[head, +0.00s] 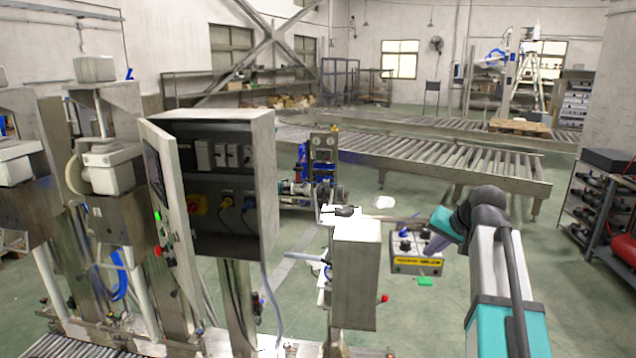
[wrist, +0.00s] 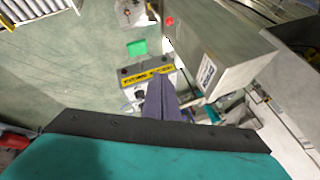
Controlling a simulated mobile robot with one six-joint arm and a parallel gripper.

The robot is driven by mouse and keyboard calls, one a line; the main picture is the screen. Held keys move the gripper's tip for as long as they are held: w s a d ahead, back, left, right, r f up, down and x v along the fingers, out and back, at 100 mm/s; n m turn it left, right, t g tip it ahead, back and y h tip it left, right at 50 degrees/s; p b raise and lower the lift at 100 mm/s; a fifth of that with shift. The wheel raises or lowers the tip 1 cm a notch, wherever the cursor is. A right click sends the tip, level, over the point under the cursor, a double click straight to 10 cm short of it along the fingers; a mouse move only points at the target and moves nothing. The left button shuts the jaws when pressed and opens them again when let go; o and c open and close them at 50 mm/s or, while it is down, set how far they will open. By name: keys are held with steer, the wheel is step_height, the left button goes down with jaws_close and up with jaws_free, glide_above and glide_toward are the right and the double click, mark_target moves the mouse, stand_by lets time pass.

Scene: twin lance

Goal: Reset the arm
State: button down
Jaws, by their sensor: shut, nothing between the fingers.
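My arm rises at the right of the head view, and its teal wrist bends down towards a small control box (head: 417,265). My gripper (head: 432,262) shows as purple-grey fingers beside that box. In the wrist view my gripper (wrist: 160,78) points away from the camera, its fingers together with nothing between them. The control box (wrist: 135,78), with a yellow label strip and dark knobs, lies just beyond the fingertips in that view. I cannot tell whether the fingers touch it.
A grey metal cabinet (head: 356,272) stands left of the control box; it also shows in the wrist view (wrist: 222,45). A small green piece (head: 426,281) is by the box. An open electrical cabinet (head: 225,180) is further left. Roller conveyors (head: 440,165) lie behind; a shelf (head: 600,215) stands right.

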steer(key=s+a+f+g+b, duration=0.2)
steer(key=s+a+f, duration=0.2)
steer(key=f, duration=1.1)
steer(key=s+a+f+n+g+b, duration=0.1)
steer(key=s+a+f+g+b, duration=0.25)
steer(key=f, duration=1.25)
steer(key=s+a+f+g, duration=0.1)
steer(key=s+a+f, duration=0.45)
steer(key=f, duration=0.95)
steer(key=s+a+f+n+g+b, duration=0.1)
steer(key=s+a+f+g+b, duration=0.25)
steer(key=s+f, duration=1.4)
steer(key=s+d+f+n+g+h, duration=0.1)
steer(key=s+f, duration=0.3)
steer(key=s, duration=0.4)
steer(key=s+d+f+n+g+h, duration=0.1)
steer(key=s+f, duration=0.3)
steer(key=s, duration=0.4)
steer(key=shift+d+f+n+g, duration=0.3)
steer(key=shift+d+f+n, duration=0.1)
steer(key=shift+n, duration=0.3)
steer(key=shift+r, duration=0.1)
